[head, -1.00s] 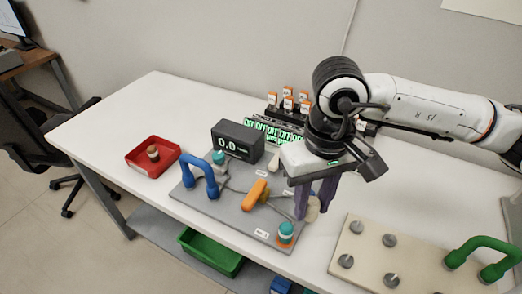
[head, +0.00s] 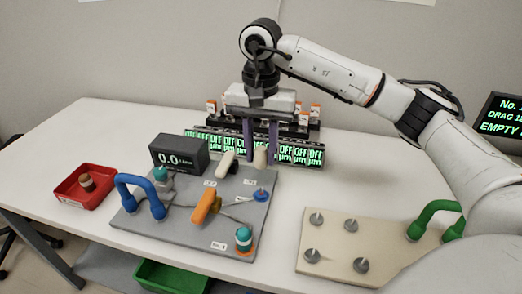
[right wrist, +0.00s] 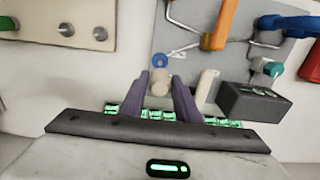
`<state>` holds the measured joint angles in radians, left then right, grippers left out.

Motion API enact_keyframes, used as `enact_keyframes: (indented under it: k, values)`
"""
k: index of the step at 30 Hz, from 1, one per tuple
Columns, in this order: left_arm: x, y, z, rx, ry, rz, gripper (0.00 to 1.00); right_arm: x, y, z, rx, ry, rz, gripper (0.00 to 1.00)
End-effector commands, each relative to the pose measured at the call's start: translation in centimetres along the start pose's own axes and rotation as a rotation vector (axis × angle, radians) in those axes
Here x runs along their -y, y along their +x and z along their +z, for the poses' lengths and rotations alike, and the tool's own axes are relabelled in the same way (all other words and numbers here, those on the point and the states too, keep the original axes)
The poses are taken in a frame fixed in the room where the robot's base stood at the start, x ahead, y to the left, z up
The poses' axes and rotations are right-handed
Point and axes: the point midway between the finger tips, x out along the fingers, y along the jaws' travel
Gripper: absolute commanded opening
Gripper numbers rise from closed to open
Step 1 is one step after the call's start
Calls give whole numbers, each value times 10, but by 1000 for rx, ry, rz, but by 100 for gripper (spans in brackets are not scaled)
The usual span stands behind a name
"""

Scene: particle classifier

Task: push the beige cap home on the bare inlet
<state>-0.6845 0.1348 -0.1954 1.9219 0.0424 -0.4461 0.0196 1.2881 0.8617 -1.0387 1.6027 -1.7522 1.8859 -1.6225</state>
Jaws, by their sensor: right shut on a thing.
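My right gripper (head: 261,152) points down behind the back edge of the grey board (head: 175,232), shut on the beige cap (head: 260,158). In the right wrist view, the cap (right wrist: 160,82) sits between the two purple fingers. The bare inlet, a short post with a blue ring (head: 262,194), stands at the board's right side. It also shows in the right wrist view (right wrist: 179,53), apart from the cap. Another beige piece (head: 227,162) stands at the board's back edge, left of the gripper. My left gripper is not in view.
The board also carries an orange handle (head: 206,207), a blue handle (head: 140,193) and a teal cap (head: 243,236). A dark display box (head: 178,152) stands behind it. Green-lit displays (head: 300,153) line up close behind the gripper. A beige plate with pegs (head: 335,270) lies right.

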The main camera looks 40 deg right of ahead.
Motion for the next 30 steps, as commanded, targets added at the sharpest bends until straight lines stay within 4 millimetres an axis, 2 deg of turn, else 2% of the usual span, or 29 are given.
enact_keyframes:
  k: [8, 21, 30]
  values:
    - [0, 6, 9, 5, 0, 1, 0, 0, 15, 0, 1, -1, 1, 7]
    - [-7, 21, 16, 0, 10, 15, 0, 0, 54, 0, 0, -2, 1, 7]
    - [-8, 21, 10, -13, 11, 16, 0, 0, 58, 0, 0, -2, 0, 7]
